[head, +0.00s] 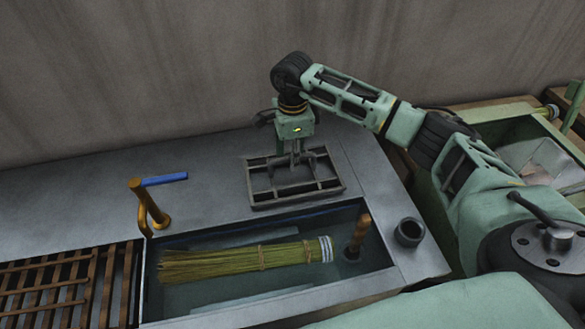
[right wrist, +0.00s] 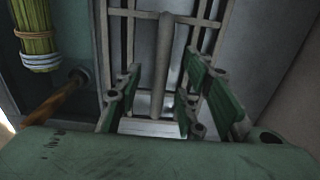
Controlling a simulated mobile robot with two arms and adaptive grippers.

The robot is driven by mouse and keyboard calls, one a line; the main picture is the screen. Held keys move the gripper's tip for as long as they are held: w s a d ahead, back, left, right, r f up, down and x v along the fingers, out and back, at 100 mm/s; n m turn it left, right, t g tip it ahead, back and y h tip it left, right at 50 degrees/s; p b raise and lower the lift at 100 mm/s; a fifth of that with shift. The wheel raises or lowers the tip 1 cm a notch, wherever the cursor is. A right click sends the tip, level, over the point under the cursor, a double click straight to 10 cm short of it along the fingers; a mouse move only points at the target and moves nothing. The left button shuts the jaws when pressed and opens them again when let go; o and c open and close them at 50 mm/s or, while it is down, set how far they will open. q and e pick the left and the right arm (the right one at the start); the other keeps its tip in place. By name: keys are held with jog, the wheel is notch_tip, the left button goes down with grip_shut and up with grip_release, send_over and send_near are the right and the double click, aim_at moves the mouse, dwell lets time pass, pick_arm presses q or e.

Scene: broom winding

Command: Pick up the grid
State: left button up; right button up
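The grid (head: 300,196) is a dark grey rectangular metal frame with crossbars. It lies flat on the grey counter (head: 205,203), behind the sunken basin. My right gripper (head: 298,160) points down over the middle of the grid. In the right wrist view its two green-sided fingers (right wrist: 163,98) are apart, and a raised bar of the grid (right wrist: 165,55) runs between them. The fingers appear on either side of the bar, with a gap visible; contact cannot be told. My left gripper is not in view.
The basin (head: 190,300) in front holds a green straw bundle (head: 240,262) and a wooden-handled tool (head: 358,235). A brass tap with a blue lever (head: 164,179) stands left. A dark cup (head: 409,232) sits right. A wall rises behind the counter.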

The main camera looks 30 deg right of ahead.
jog(key=shift+f, duration=0.45)
jog(key=shift+c, duration=0.2)
grip_shut()
jog(key=shift+w+r, duration=0.1)
jog(key=shift+r, duration=0.05)
